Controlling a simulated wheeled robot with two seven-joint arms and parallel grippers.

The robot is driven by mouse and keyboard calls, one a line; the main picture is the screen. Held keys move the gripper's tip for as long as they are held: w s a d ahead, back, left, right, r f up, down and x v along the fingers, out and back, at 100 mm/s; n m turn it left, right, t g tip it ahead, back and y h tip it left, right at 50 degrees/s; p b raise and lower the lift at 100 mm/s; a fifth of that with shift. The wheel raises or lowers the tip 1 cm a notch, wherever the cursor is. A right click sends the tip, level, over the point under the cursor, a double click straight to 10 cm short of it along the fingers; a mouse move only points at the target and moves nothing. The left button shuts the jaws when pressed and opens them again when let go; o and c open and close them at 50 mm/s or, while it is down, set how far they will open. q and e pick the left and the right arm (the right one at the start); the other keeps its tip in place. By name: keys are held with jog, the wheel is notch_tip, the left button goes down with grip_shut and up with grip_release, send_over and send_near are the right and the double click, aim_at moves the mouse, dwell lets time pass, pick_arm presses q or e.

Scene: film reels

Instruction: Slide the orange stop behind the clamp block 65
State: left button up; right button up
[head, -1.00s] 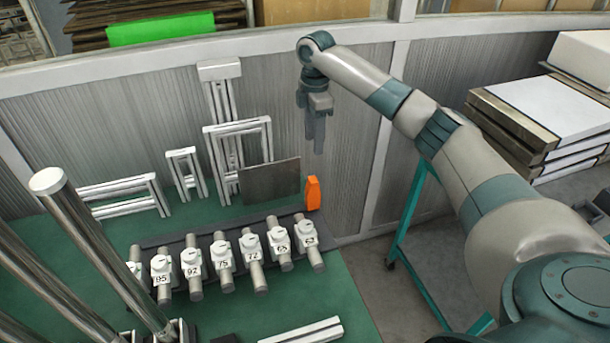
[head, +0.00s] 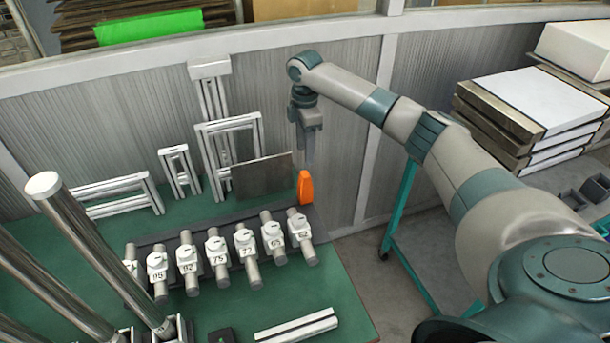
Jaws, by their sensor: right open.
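The orange stop (head: 305,189) stands upright near the right end of the dark rail (head: 228,221), behind the rightmost white clamp block, which seems to read 62 (head: 299,226). Clamp block 65 (head: 272,236) is the second from the right, so the stop stands to its right. My right gripper (head: 308,160) points down just above the stop, its fingertips close to the stop's top. It is open and holds nothing; whether it touches the stop I cannot tell. My left gripper is out of view.
More numbered clamp blocks, such as block 72 (head: 245,244), line the rail to the left. A dark plate (head: 262,177) leans behind the rail, left of the stop. White frames (head: 229,140) stand behind it. Tall metal columns (head: 95,250) rise at the left.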

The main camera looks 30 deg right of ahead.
aim_at(305, 174)
notch_tip(305, 174, down, 12)
jog(key=p, duration=0.2)
jog(key=shift+r+p, duration=0.1)
jog(key=shift+p, duration=0.2)
